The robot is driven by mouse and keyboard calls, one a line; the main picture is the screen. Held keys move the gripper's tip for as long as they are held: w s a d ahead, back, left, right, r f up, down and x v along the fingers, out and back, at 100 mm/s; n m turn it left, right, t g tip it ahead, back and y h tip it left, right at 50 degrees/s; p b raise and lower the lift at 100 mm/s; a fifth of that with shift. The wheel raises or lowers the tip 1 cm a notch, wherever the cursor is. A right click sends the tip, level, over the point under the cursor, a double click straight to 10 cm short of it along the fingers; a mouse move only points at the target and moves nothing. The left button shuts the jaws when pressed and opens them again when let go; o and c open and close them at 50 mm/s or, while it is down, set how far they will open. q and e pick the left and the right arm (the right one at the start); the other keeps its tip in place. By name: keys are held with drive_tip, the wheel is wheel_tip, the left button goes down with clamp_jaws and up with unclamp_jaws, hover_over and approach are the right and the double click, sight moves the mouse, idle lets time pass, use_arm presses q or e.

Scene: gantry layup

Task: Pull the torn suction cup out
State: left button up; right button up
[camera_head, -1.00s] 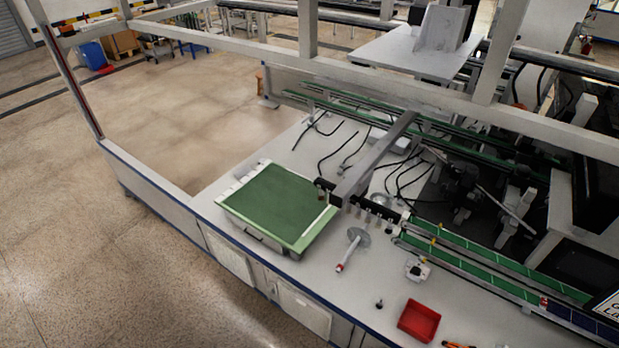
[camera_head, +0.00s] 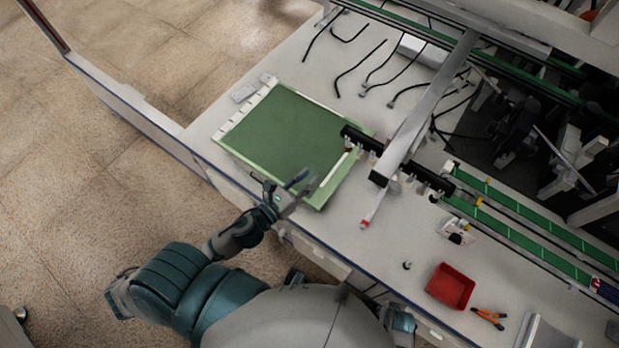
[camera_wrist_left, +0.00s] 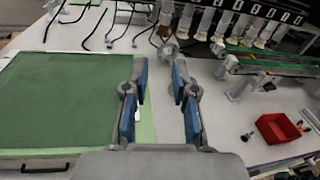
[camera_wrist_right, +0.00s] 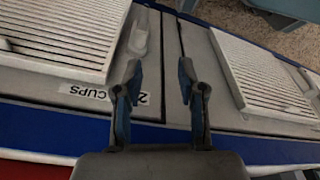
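A black bar (camera_head: 405,165) under the grey gantry beam carries a row of suction cups. In the left wrist view the cups (camera_wrist_left: 207,24) hang in a row at the top, mostly pale. The leftmost one (camera_wrist_left: 163,27) looks brownish; I cannot make out a tear. My left gripper (camera_head: 304,184) is over the front right corner of the green mat, short of the bar. Its fingers (camera_wrist_left: 160,72) are apart with nothing between them. My right gripper (camera_wrist_right: 157,77) is open and empty, low by the bench front, facing a panel with a label reading "CUPS" (camera_wrist_right: 100,94).
The green mat (camera_head: 285,130) lies left of the bar. A red tray (camera_head: 450,287), orange-handled pliers (camera_head: 488,317) and a small dark part (camera_head: 407,265) lie at the right. Green conveyors (camera_head: 520,230) run behind. The grey gantry beam (camera_head: 425,110) stands above the bench.

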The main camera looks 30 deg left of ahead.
use_arm(q)
drive_tip(key=r+m, duration=0.1)
drive_tip(key=r, duration=0.1)
drive_tip(key=m, duration=0.1)
approach(347, 142)
drive_tip(key=shift+h, duration=0.4)
drive_tip(key=x, duration=0.3)
drive_tip(key=p+x, duration=0.1)
drive_tip(key=x, duration=0.1)
drive_tip(key=shift+w+d+f, duration=0.15)
drive_tip(key=shift+w+d, duration=0.1)
drive_tip(key=shift+d, duration=0.15)
drive_tip(key=w, duration=0.3)
drive_tip(key=shift+w+d+f, duration=0.1)
drive_tip(key=shift+w+d, duration=0.15)
drive_tip(key=shift+w, duration=0.15)
drive_tip(key=shift+w+a, duration=0.1)
drive_tip(key=shift+w, duration=0.6)
drive_tip(key=shift+d, duration=0.65)
drive_tip(key=shift+c, duration=0.5)
drive_tip(key=c, duration=0.4)
drive_tip(key=shift+a+f, duration=0.1)
clamp_jaws()
use_arm(e)
drive_tip(key=shift+s+a+f, duration=0.15)
drive_tip(key=shift+a+f, duration=0.1)
drive_tip(key=shift+f, duration=0.4)
